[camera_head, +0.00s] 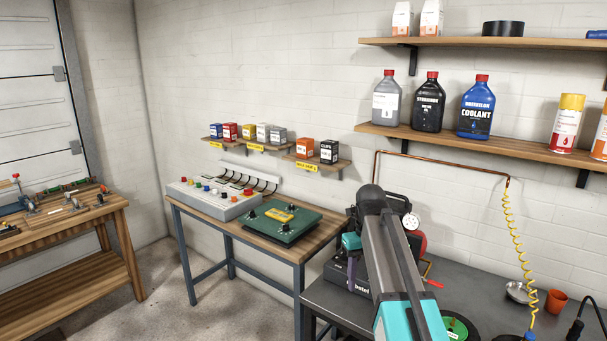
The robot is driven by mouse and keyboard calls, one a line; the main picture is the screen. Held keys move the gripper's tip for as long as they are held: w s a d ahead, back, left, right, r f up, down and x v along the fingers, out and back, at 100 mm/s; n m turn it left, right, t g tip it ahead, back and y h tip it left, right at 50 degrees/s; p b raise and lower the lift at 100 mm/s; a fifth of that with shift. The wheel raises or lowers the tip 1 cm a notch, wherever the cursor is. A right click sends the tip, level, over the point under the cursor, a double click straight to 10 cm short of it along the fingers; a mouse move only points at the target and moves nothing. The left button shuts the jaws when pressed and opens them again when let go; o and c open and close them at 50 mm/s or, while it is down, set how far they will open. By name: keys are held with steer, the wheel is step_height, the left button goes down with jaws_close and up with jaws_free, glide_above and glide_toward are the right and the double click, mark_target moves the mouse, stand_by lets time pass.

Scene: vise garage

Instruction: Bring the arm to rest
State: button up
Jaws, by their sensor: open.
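My arm (395,260) rises from the bottom edge, right of centre, over the dark bench. It has a teal lower part and a grey link ending in a dark joint (372,200) at the top. I cannot make out my gripper or its fingers; anything past that joint is hidden behind the arm or mixed with the items there. A teal piece (350,242) shows just left of the link; I cannot tell what it belongs to.
The dark bench (325,301) holds a black box (340,275), a gauge (411,221), an orange cup (556,302) and a metal bowl (518,292). A yellow coiled hose (517,235) hangs there. Bottles stand on the wall shelf (480,142). A wooden table (235,229) carries two control panels.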

steer(key=s+f+n+g, duration=0.15)
steer(key=s+f, duration=0.35)
steer(key=f, duration=0.5)
steer(key=s+f+g, duration=0.2)
steer(key=s+f, duration=0.4)
steer(key=f, duration=0.5)
steer(key=s+f+n+g, duration=0.15)
steer(key=s+f, duration=0.35)
steer(key=f, duration=0.5)
steer(key=s+f+n, duration=1)
steer(key=s+n, duration=0.3)
steer(key=n, duration=0.2)
steer(key=s+f+n, duration=1)
steer(key=s+n, duration=0.3)
steer(key=n, duration=0.2)
steer(key=shift+d+f, duration=0.2)
steer(key=shift+f, duration=0.2)
steer(key=shift+s, duration=0.1)
